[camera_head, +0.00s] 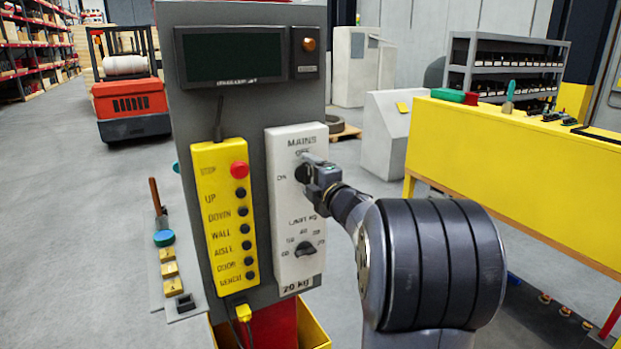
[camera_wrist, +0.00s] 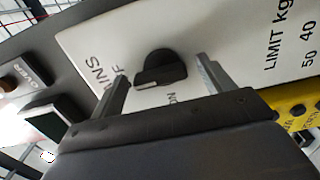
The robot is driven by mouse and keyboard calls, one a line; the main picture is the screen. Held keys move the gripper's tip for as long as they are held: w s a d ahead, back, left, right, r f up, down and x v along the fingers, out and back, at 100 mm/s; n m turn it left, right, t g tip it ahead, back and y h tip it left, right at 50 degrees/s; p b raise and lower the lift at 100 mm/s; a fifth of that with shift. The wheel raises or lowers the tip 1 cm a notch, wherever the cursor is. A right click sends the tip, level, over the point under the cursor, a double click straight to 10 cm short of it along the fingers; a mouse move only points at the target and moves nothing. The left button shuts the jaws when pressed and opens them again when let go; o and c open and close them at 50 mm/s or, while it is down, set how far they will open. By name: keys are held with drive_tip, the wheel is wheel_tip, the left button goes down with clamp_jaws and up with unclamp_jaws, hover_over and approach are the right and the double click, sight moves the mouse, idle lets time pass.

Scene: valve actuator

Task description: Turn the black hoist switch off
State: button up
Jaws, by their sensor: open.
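The black hoist switch (camera_wrist: 162,66) is a round knob with a raised grip on a white panel (camera_head: 283,225) under the label MAINS. A pale mark shows at the grip's left end in the wrist view. The words OFF and ON are printed near it. I cannot tell which word the mark points at. My gripper (camera_head: 312,174) is at the switch and hides part of it in the head view. In the wrist view my gripper (camera_wrist: 163,72) is open, one finger on each side of the knob, with gaps showing between fingers and knob.
A second black knob (camera_head: 305,249), for the kg limit, is lower on the white panel. A yellow button box (camera_head: 225,220) with a red stop button (camera_head: 239,170) hangs at left. A dark screen (camera_head: 231,55) is above. A yellow bench (camera_head: 520,165) stands at right.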

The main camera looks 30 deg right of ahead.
drive_tip(key=s+b, duration=0.2)
drive_tip(key=s, duration=0.8)
drive_tip(key=shift+s+d, duration=0.2)
drive_tip(key=shift+s, duration=0.2)
drive_tip(key=shift+w, duration=0.1)
drive_tip(key=w+p, duration=0.1)
drive_tip(key=w, duration=0.4)
drive_tip(key=w+p, duration=0.1)
drive_tip(key=w, duration=0.4)
drive_tip(key=shift+w+a, duration=0.2)
drive_tip(key=shift+w, duration=0.15)
drive_tip(key=shift+s, duration=0.1)
